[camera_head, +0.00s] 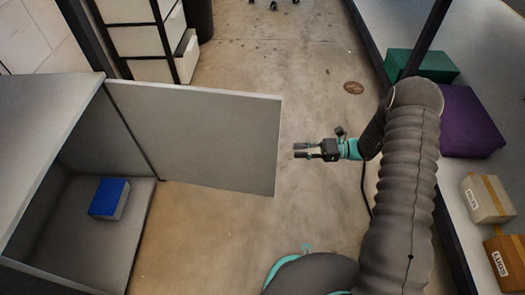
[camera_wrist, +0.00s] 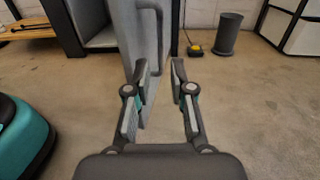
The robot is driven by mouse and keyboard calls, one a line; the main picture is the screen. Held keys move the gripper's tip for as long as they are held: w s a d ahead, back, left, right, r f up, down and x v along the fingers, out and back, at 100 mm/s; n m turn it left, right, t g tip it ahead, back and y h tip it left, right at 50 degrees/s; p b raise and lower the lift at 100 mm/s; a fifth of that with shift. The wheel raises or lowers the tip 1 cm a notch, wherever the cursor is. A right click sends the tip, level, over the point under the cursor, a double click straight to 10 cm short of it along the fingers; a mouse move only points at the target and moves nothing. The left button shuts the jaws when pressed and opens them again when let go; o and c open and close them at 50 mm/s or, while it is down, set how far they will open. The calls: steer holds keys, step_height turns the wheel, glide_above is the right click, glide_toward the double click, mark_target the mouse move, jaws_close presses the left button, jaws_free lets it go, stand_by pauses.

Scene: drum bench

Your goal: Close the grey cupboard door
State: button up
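The grey cupboard (camera_head: 52,120) stands at the left in the head view. Its grey door (camera_head: 200,135) is wide open and sticks out to the right from the hinge side. My gripper (camera_head: 301,151) is just right of the door's free edge, pointing left toward it, with a small gap in that view. In the wrist view, my gripper (camera_wrist: 160,72) is open, with nothing held between its fingers. The door (camera_wrist: 133,38) appears there nearly edge-on, ahead and partly behind the left finger. I cannot tell whether that finger touches it.
A blue box (camera_head: 109,198) lies inside the cupboard. A rack of white drawers (camera_head: 135,40) stands behind the door, near a dark bin (camera_wrist: 228,35). At the right, a bench carries green (camera_head: 425,65), purple (camera_head: 468,122) and cardboard boxes (camera_head: 487,199).

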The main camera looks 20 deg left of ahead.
steer(key=x, duration=1.3)
steer(key=shift+a+b, duration=0.15)
steer(key=shift+b, duration=0.2)
jaws_close()
